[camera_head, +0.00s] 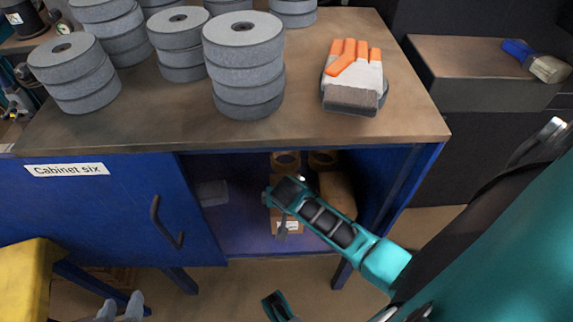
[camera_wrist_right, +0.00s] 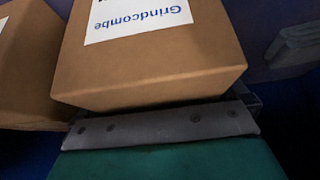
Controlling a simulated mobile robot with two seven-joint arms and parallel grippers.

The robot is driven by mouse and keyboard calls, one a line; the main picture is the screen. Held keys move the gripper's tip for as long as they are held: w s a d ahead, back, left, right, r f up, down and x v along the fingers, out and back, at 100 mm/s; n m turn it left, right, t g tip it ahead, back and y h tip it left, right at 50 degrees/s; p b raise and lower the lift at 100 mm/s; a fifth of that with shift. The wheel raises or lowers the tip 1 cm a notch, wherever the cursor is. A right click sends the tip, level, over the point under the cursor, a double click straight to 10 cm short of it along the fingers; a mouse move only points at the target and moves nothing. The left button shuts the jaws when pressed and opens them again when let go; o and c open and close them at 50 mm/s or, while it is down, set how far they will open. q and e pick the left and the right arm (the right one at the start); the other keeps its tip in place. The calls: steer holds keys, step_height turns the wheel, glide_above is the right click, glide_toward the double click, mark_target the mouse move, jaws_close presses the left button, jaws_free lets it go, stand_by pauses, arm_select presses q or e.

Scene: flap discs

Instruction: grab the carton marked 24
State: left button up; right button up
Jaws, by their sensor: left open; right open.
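Several brown cartons sit inside the open right part of the blue cabinet. One carton (camera_head: 288,215) with a white label is partly hidden by my right gripper (camera_head: 276,208), and a larger brown carton (camera_head: 338,193) stands to its right. The right wrist view shows a carton (camera_wrist_right: 155,65) with a white "Grindcombe" label close up, near a grey finger bar, and part of another carton (camera_wrist_right: 30,65) at left. I cannot read a 24 on any of them. My right gripper is open at the cartons; contact is unclear. My left gripper (camera_head: 122,305) is open at the bottom left, far from them.
The cabinet top (camera_head: 330,128) overhangs the opening and carries stacks of grey discs (camera_head: 244,70) and orange-white gloves (camera_head: 352,75). The closed left door (camera_head: 95,215) reads "Cabinet six". A grey bin (camera_head: 212,193) lies inside, left. A yellow object (camera_head: 28,275) stands at lower left.

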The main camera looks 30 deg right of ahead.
steer(key=shift+f, duration=0.1)
steer(key=shift+c, duration=0.4)
steer(key=c, duration=1.3)
steer(key=shift+w, duration=0.15)
steer(key=shift+c, duration=0.4)
steer(key=shift+r, duration=0.25)
